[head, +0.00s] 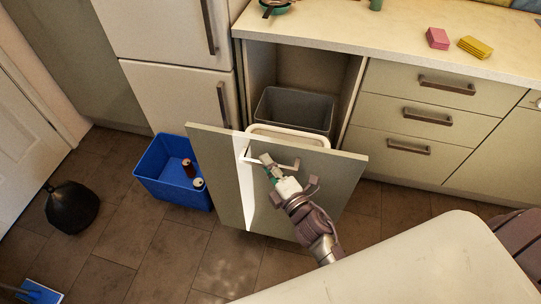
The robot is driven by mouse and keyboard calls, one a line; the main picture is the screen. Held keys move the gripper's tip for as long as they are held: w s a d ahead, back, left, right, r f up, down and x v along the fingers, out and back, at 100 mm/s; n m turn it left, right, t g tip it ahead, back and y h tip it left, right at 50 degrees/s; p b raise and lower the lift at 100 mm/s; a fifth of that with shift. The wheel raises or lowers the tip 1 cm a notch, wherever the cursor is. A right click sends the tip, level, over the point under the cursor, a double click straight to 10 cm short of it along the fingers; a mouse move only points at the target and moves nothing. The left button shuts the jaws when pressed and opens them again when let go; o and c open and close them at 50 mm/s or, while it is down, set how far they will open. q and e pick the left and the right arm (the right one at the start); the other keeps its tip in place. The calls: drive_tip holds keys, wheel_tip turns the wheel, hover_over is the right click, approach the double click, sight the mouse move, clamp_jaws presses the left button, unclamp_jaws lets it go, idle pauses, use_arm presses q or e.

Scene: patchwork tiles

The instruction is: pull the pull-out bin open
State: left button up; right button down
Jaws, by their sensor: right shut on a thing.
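The pull-out bin's front panel (217,178) stands well out from the cabinet, in the middle of the head view. Behind it, a dark grey bin (296,108) and a white-rimmed bin (318,138) show in the opening. My right gripper (268,166) is shut on the bar handle (293,164) near the panel's top edge. My right arm reaches it from the lower right. The gripper hides part of the handle. My left gripper is not in view.
A blue crate (173,190) with a couple of small items stands on the floor left of the panel. A black bag (72,206) and a blue dustpan-like thing (38,292) lie farther left. Closed drawers (425,118) are to the right. Floor in front of the panel is clear.

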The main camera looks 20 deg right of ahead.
drive_tip(key=shift+s+a, duration=0.55)
drive_tip(key=shift+s, duration=0.35)
drive_tip(key=c, duration=1.1)
unclamp_jaws()
drive_tip(key=shift+s, duration=0.1)
drive_tip(key=s, duration=0.4)
drive_tip(key=s+d, duration=0.1)
drive_tip(key=s, duration=0.2)
drive_tip(key=s+d, duration=0.1)
drive_tip(key=s, duration=0.3)
drive_tip(key=shift+s+d, duration=0.15)
drive_tip(key=shift+s, duration=0.15)
